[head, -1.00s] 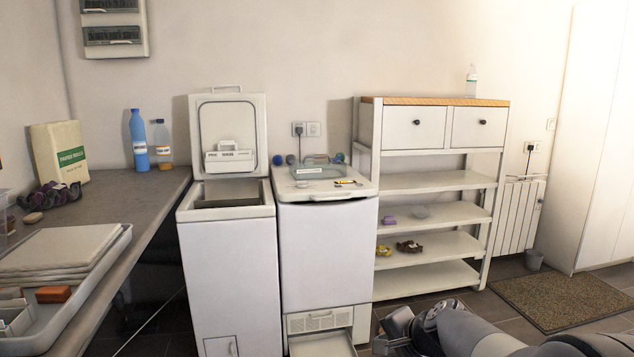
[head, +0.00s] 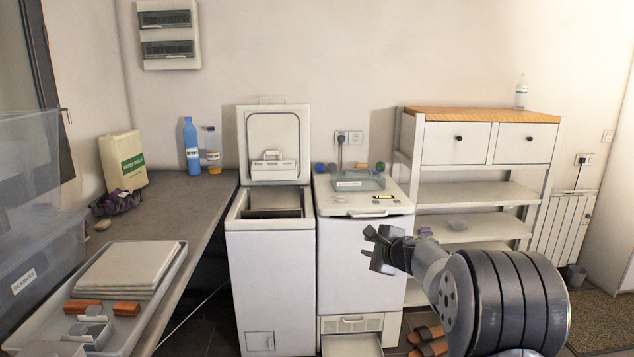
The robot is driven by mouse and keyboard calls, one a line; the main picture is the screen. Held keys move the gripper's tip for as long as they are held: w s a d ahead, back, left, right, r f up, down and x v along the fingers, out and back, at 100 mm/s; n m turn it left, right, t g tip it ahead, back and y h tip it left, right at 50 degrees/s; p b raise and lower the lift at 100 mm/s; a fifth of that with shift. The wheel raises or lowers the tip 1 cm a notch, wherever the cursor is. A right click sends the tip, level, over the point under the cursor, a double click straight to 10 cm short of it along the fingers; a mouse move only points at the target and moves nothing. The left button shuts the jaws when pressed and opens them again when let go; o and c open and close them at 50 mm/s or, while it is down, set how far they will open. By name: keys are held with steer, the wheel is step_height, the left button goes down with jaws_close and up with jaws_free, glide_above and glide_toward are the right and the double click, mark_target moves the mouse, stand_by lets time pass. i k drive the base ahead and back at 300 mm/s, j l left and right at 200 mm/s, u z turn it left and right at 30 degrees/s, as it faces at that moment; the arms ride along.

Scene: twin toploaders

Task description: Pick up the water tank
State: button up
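No part is clearly marked as the water tank. A translucent bluish container (head: 359,181) with a white label sits on top of the right toploader (head: 345,240), whose lid is shut. A white drawer (head: 352,345) stands pulled out at the foot of that machine. The left toploader (head: 270,275) has its lid up, with a white handled part (head: 274,168) on the lid's inner side. My gripper (head: 370,250) is in front of the right toploader, below its top and apart from the container. Its fingers look spread, with nothing between them.
A grey counter (head: 195,205) on the left holds a blue bottle (head: 192,147), a paper bag (head: 124,162) and a tray (head: 165,277). A shelf unit (head: 480,115) stands right of the machines. Brown slippers (head: 428,338) lie on the floor beside the drawer.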

mark_target(361, 178)
steer(key=i+l+u, duration=0.4)
steer(key=l, duration=0.15)
steer(key=i+l+u, duration=0.2)
steer(key=l, duration=0.15)
steer(key=i+l+u, duration=0.15)
steer(key=l, duration=0.2)
steer(key=i+l+u, duration=0.2)
steer(key=l, duration=0.15)
steer(key=i+l, duration=0.1)
steer(key=l, duration=0.3)
steer(key=i+l, duration=0.15)
steer(key=l, duration=0.25)
steer(key=i+l, duration=0.1)
steer(key=l, duration=0.3)
steer(key=i+l+u, duration=0.1)
steer(key=l, duration=0.35)
steer(key=i+l, duration=0.15)
steer(key=l, duration=0.25)
steer(key=i+l, duration=0.1)
steer(key=l, duration=0.3)
steer(key=i+l, duration=0.1)
steer(key=l, duration=0.3)
steer(key=u, duration=0.05)
